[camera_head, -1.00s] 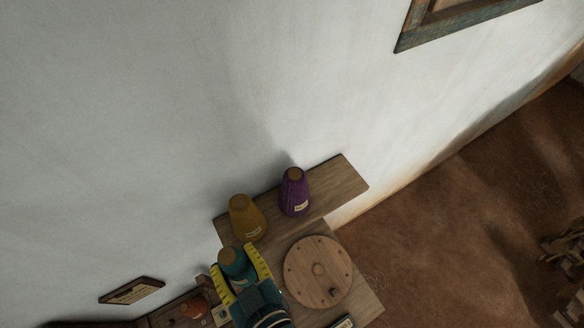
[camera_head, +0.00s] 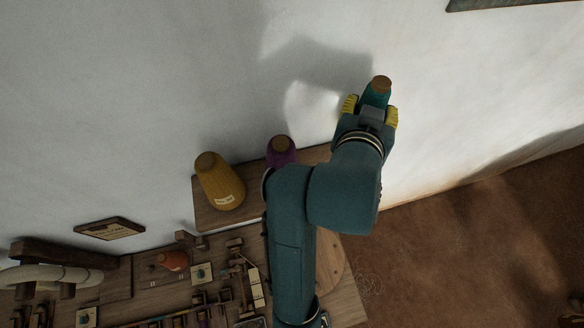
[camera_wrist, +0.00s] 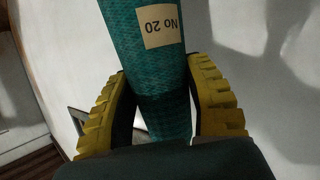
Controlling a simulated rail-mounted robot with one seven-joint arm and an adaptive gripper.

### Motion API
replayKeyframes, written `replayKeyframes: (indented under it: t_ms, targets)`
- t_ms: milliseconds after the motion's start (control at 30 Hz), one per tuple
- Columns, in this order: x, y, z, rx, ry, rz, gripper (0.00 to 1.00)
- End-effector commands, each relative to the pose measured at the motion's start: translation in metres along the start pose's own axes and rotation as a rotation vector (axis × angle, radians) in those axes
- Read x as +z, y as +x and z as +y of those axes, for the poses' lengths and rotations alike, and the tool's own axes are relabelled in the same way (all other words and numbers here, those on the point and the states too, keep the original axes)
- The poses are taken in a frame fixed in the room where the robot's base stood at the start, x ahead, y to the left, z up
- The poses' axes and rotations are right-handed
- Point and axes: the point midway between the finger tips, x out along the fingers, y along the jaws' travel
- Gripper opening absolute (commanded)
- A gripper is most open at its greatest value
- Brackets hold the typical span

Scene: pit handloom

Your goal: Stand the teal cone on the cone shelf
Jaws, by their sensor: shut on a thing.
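The teal cone (camera_head: 376,93) is held in my gripper (camera_head: 370,108), near the white wall at the upper right of the head view. Its brown tip points up and away. In the wrist view the teal cone (camera_wrist: 146,60) stands between the two yellow fingers, which press on its sides, and a "No 20" label shows on it. The wooden cone shelf (camera_head: 208,212) runs along the wall, below and left of my gripper. A mustard cone (camera_head: 219,183) and a purple cone (camera_head: 281,151) stand on it. My arm hides the shelf's right part and the purple cone's lower part.
A round wooden disc (camera_head: 328,268) is partly hidden behind my arm on the bench. A sign (camera_head: 109,229) hangs on the wall. The brown floor (camera_head: 470,235) at right is open.

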Motion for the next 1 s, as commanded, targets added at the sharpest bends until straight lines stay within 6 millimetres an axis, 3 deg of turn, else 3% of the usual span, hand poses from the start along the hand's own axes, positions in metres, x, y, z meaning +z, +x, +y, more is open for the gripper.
replayKeyframes:
  t_ms: [167,300,633,1000]
  targets:
    - [0.007,0.003,-0.001,-0.001,-0.003,-0.003,0.16]
    - [0.036,0.014,-0.001,-0.001,-0.005,-0.007,0.16]
    - [0.086,0.034,-0.003,-0.003,-0.003,-0.003,0.16]
    - [0.095,0.038,-0.003,-0.004,-0.001,0.001,0.16]
